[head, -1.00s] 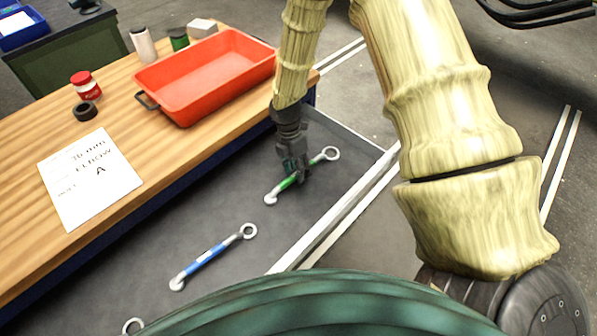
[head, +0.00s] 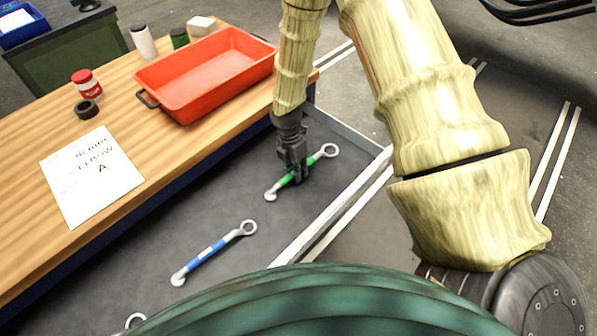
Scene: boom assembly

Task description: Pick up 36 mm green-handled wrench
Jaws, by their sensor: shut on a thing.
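The green-handled wrench (head: 284,182) lies in the grey drawer-like tray below the wooden bench top, with a ring end at the upper right and another end at the lower left. My gripper (head: 299,178) is shut on the wrench around the middle of its handle and hides part of it. The wrench appears at or very near the tray floor; I cannot tell whether it is lifted.
A blue-handled wrench (head: 207,251) lies nearer in the tray (head: 240,210), and part of another wrench (head: 135,320) shows at the bottom. The bench (head: 150,165) holds a red bin (head: 205,75), a paper sheet (head: 90,177), a red-lidded jar (head: 87,84) and a black ring (head: 86,109).

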